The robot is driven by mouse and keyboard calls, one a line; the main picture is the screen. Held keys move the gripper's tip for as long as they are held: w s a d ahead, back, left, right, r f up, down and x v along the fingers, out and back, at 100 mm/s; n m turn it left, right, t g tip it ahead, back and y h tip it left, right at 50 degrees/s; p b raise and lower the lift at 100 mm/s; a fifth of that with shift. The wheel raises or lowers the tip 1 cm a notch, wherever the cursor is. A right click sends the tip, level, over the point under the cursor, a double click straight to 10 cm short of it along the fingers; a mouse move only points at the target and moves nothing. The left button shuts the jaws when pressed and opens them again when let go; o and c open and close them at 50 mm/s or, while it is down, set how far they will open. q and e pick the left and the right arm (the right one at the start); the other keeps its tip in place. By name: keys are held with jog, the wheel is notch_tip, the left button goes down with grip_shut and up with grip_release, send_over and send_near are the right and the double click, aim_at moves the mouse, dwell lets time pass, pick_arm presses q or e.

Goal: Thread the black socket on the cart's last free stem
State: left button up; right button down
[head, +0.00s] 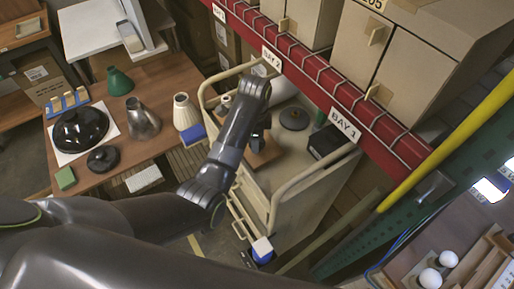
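The beige cart (300,192) stands in the middle, below the shelf. On its top are a dark grey round base (293,119), a black box-like piece (328,142), a brown block (262,156) and small pale parts at the left end. My arm from the left reaches over the cart. Its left gripper (262,138) hangs above the brown block, partly hidden by the wrist. A dark shape shows at the fingers, but I cannot tell whether it is the black socket. A free stem is not clearly visible. My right gripper is not in view.
The brown table (150,80) at left holds a black dome shade (80,130), green (119,82), metal (143,120) and white (185,112) shades. A red shelf beam (320,90) with boxes above overhangs the cart's far side. A yellow rail (450,138) runs at right.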

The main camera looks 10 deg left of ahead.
pick_arm(q)
jog(key=shift+s+f+m, duration=0.15)
jog(key=shift+f+m, duration=0.2)
jog(key=shift+m, duration=0.35)
jog(key=m, duration=0.6)
jog(key=shift+m, duration=0.4)
jog(key=shift+m, duration=0.6)
jog(key=o, duration=0.8)
jog(key=shift+c, duration=0.2)
jog(key=o, duration=0.4)
jog(key=shift+w, duration=0.3)
